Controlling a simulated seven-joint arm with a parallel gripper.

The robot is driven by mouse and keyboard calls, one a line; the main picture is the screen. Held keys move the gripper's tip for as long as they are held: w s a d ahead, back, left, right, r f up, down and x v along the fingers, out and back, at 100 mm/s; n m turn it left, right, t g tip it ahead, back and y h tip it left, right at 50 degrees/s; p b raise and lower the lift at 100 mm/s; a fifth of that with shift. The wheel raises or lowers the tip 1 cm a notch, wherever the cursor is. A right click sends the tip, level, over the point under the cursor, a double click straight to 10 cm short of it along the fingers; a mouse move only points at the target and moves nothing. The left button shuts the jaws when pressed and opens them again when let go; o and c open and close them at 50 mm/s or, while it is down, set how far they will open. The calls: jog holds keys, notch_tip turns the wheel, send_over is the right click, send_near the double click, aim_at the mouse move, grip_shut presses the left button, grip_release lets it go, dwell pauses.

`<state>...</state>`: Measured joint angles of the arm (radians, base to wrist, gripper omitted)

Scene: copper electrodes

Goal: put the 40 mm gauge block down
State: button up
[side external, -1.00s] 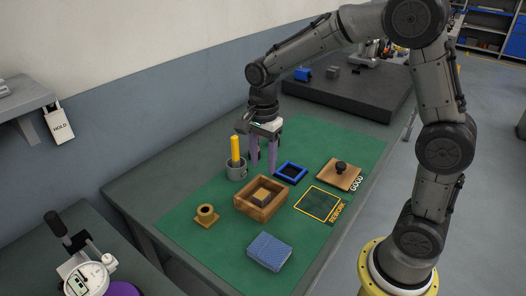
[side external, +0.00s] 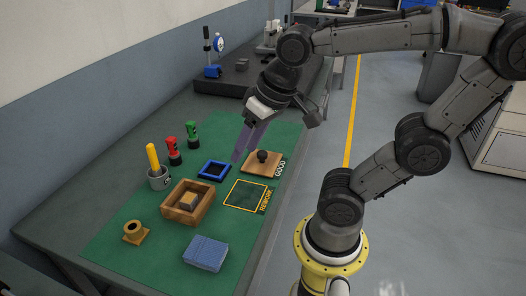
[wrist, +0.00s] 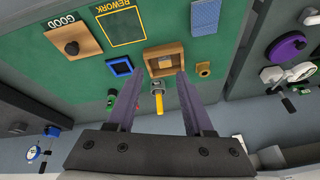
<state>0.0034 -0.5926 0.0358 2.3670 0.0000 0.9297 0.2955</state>
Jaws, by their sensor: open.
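My gripper (side external: 244,152) is open, with nothing visible between its two purple fingers. It is tilted and raised above the green mat, near the wooden board with a black knob (side external: 263,157). Its spread fingers also show in the wrist view (wrist: 158,73). I cannot tell whether this is the 40 mm gauge block. No other block shows on the mat.
A grey cup (side external: 160,182) with a yellow handle, a red item (side external: 173,150) and a green item (side external: 192,133) stand at the left. A blue frame (side external: 201,176), a yellow REWORK outline (side external: 228,202), a blue pad (side external: 206,253) and a brass piece (side external: 134,232) lie on the mat.

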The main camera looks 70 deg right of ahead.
jog(key=s+n, duration=0.1)
jog(key=s+f+n+t, duration=0.1)
jog(key=s+n, duration=0.1)
jog(key=shift+s, duration=0.25)
